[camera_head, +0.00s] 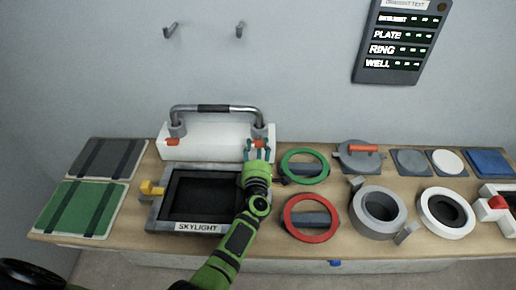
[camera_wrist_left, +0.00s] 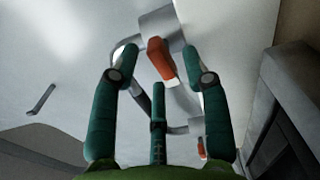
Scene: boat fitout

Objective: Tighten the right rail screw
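The grab rail (camera_head: 217,109) stands on a white block (camera_head: 205,150) against the wall. Its right rail screw, an orange-red tab, shows large in the left wrist view (camera_wrist_left: 161,62) beneath a grey rail foot. In the head view it is mostly hidden by my gripper. The left rail screw (camera_head: 172,142) is also orange-red; a second one shows in the left wrist view (camera_wrist_left: 202,148). My left gripper (camera_head: 257,149) is open at the block's right end. Its teal fingers are spread on either side of the right screw, with gaps visible. My right gripper is not in view.
A skylight frame (camera_head: 195,227) with a yellow latch (camera_head: 151,188) lies under my left forearm. Green (camera_head: 305,152) and red (camera_head: 311,199) rings lie right of it. A grey well (camera_head: 379,212) and white ring (camera_head: 428,199) stand farther right. Wall hooks are above.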

